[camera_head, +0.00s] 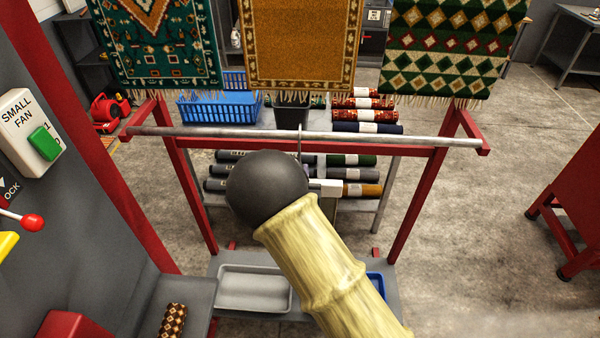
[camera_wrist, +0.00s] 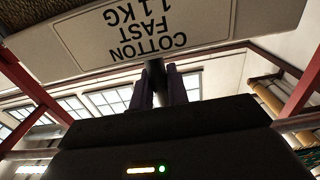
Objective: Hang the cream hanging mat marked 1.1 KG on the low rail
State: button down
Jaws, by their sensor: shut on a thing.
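The cream mat (camera_wrist: 95,38) fills the top of the wrist view, its label reading COTTON FAST 1.1 KG upside down. My gripper (camera_wrist: 154,74) is shut on a dark narrow piece at the mat's edge. In the head view my arm's dark round joint hides the gripper and most of the mat; a small pale piece (camera_head: 327,187) shows to its right. A thin grey hook (camera_head: 299,145) rises above the joint to the low rail (camera_head: 405,139), a silver bar on a red frame. I cannot tell whether the hook is over the bar or just in front.
Three patterned rugs (camera_head: 300,45) hang beyond the rail. Behind it a rack holds rolled rugs (camera_head: 365,128), a blue basket (camera_head: 220,108) and a dark bin (camera_head: 292,115). A grey tray (camera_head: 253,290) sits low under the rail. A SMALL FAN switch panel (camera_head: 28,130) stands close left.

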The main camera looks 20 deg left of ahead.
jog(key=shift+f, duration=0.15)
jog(key=c, duration=1.3)
grip_release()
jog(key=shift+s+f, duration=0.1)
jog(key=shift+s, duration=0.1)
jog(key=b+v, duration=0.2)
jog(key=v, duration=1.5)
jog(key=shift+b, duration=0.35)
